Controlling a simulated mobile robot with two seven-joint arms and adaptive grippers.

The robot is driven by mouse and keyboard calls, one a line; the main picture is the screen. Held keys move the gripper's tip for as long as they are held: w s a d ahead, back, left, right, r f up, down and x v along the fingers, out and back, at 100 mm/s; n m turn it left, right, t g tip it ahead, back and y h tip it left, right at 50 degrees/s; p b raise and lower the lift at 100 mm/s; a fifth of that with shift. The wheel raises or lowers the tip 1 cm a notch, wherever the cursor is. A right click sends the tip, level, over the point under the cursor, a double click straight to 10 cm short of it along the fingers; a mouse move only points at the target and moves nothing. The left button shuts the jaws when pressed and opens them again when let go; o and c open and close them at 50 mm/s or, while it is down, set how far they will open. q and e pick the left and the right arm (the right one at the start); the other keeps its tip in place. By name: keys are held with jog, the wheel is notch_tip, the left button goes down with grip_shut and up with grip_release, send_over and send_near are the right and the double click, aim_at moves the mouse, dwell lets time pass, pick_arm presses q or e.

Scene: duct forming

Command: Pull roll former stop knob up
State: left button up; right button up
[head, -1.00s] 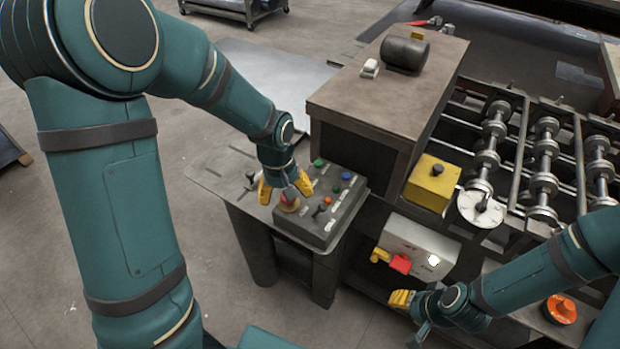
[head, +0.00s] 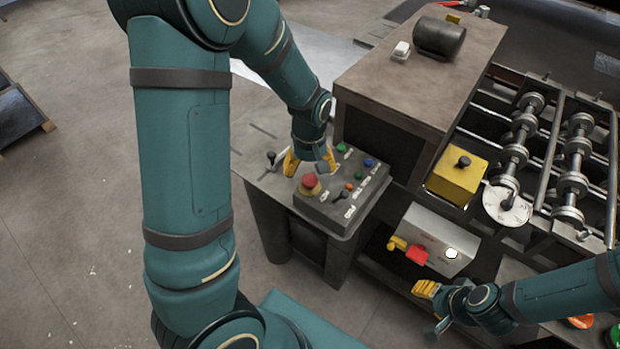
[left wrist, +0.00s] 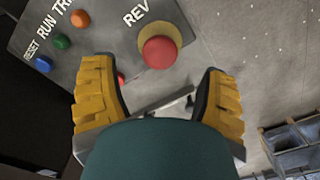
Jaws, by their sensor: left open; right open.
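The stop knob (head: 310,181) is a red mushroom knob on a yellow base, on the sloped grey control panel (head: 335,218). In the left wrist view, the knob (left wrist: 158,52) lies just beyond the fingertips, between their lines and clear of both. I cannot tell whether it is up or pressed. My left gripper (head: 309,163) is open and empty, its yellow fingers just behind the knob in the head view. My right gripper (head: 425,289) is open and apart from the panel, below the grey switch box (head: 445,240).
Green, blue and orange buttons and a black lever share the panel. A brown-topped cabinet (head: 420,80) stands right behind it. The roll former's rollers (head: 515,155) and a yellow block (head: 458,175) are to the right. Open floor lies left.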

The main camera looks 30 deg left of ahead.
aim_at(310, 179)
pick_arm(q)
jog(key=shift+f, duration=2.15)
grip_shut()
